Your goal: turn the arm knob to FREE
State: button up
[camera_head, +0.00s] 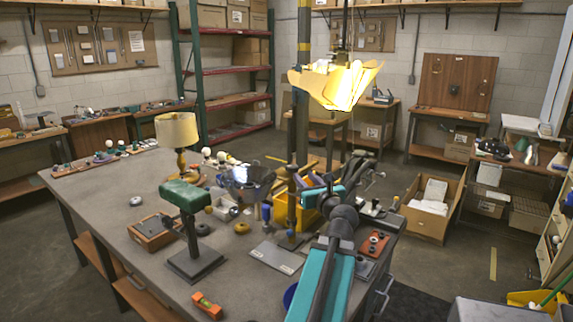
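A lit lamp with a ragged yellow shade (335,84) hangs above the workbench, close to an upright dark pole (302,120). I cannot make out the arm knob or a FREE mark; the pole's lower part is crowded by my teal and grey arm. My arm rises from the bottom edge and reaches over the bench toward the pole. My gripper seems to be near the pole, among overlapping parts. Its fingers are too small and covered to tell open from shut, or whether it touches anything.
The grey workbench (75,183) holds a cream-shaded lamp (177,131), a green-topped stand (186,196), a wooden box (152,232), a yellow bin (266,212) and an orange level (206,305). Clear bench lies at the left. A cardboard box (424,222) stands right of the bench.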

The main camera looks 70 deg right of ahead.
aim_at(290, 165)
jog(key=shift+w+a, duration=0.1)
jog(key=o, duration=0.6)
jog(key=shift+w, duration=0.1)
jog(key=shift+c, duration=0.2)
jog(key=shift+w, duration=0.2)
jog(key=shift+p+x, duration=1.35)
jog(key=shift+x, duration=5.45)
